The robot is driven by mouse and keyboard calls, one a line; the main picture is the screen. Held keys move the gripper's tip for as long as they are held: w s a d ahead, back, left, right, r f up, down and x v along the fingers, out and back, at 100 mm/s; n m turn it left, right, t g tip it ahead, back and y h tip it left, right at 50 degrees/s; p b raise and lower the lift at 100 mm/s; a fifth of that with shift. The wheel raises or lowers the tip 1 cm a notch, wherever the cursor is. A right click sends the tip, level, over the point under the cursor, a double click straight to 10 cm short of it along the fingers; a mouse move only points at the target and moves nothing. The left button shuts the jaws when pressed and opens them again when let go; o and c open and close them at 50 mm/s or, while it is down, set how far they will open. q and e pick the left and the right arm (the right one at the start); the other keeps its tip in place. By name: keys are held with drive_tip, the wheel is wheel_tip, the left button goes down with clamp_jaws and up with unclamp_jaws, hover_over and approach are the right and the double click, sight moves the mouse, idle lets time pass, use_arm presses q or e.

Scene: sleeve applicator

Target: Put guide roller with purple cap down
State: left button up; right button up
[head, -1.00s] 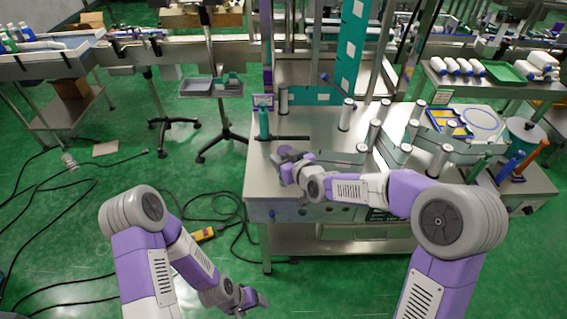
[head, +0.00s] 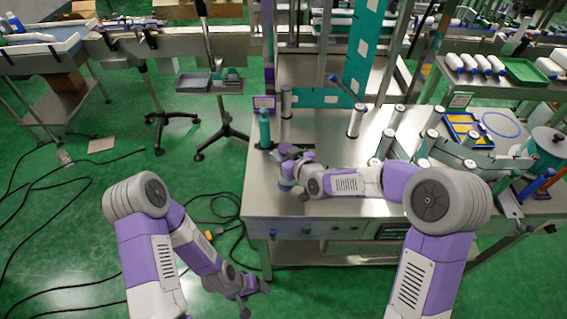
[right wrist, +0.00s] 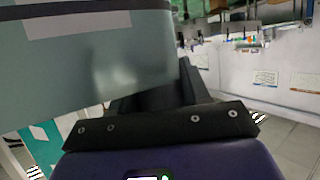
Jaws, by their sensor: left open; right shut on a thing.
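My right gripper (head: 287,168) is over the front left part of the steel table (head: 318,132). It is shut on a grey-green, smooth-sided body, the guide roller (right wrist: 95,65), which fills the upper left of the right wrist view. A pale patch shows near its top; no purple cap can be made out. In the head view the roller is mostly hidden by the gripper, and I cannot tell whether it touches the table. My left gripper (head: 248,290) is open and low, over the floor in front of the table.
Metal rollers (head: 286,101) and (head: 355,121) stand farther back, with several more at right. Clear tabletop lies between them.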

wheel_tip(320, 180, down, 3)
drive_tip(key=shift+f+b, duration=0.1)
drive_tip(key=shift+b, duration=0.2)
drive_tip(key=o, duration=1.2)
drive_tip(key=shift+c, duration=0.2)
drive_tip(key=shift+s+d, duration=0.1)
drive_tip(key=p+v, duration=0.1)
drive_tip(key=v, duration=1)
drive_tip(key=shift+s+d+r, duration=0.15)
drive_tip(key=shift+s+r, duration=0.1)
drive_tip(key=shift+r, duration=0.05)
